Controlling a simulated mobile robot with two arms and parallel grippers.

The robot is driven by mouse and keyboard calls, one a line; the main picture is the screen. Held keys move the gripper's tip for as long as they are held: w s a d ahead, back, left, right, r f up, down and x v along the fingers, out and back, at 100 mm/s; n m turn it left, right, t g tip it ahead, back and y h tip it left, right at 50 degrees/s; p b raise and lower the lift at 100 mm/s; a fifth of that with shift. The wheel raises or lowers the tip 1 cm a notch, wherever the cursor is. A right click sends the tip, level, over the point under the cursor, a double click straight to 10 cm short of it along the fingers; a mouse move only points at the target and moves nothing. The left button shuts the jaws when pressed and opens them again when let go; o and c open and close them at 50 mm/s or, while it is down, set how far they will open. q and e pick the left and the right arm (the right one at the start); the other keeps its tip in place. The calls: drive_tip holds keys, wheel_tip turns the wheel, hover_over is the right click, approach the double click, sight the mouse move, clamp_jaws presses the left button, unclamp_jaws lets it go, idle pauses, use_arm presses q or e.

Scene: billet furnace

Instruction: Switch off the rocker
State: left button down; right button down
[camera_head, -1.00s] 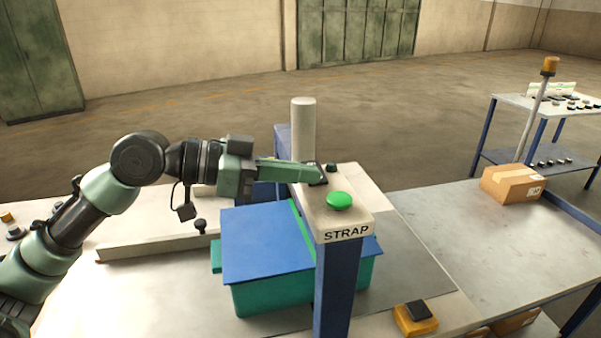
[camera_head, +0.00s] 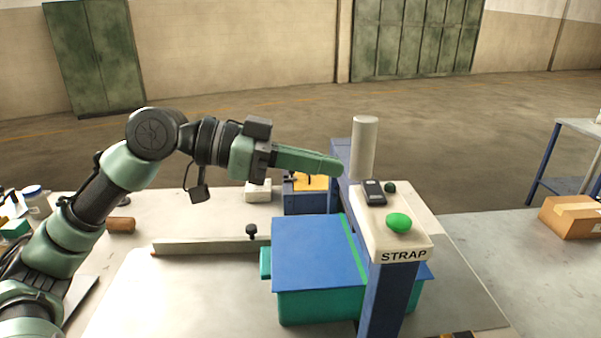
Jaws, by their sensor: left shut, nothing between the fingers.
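The black rocker (camera_head: 373,192) sits on the pale top of the strapping post, behind the round green button (camera_head: 399,223) and above the label STRAP. A small dark round lamp or knob (camera_head: 389,187) is beside it. My left gripper (camera_head: 338,166) is shut and empty, its fingertips to the left of the rocker and behind it in the picture, apart from it. The rocker is in plain sight, but its on or off position is too small to tell. My right gripper does not show.
A teal crate with a blue lid (camera_head: 315,250) stands under the strapping post (camera_head: 387,300), with a green strap across it. A pale cylinder (camera_head: 363,147) rises behind the rocker. A cardboard box (camera_head: 573,217) lies on the right table.

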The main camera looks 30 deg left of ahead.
use_arm(q)
drive_tip(key=shift+b+v, duration=0.6)
drive_tip(key=shift+v, duration=1.05)
drive_tip(key=shift+s+d, duration=0.1)
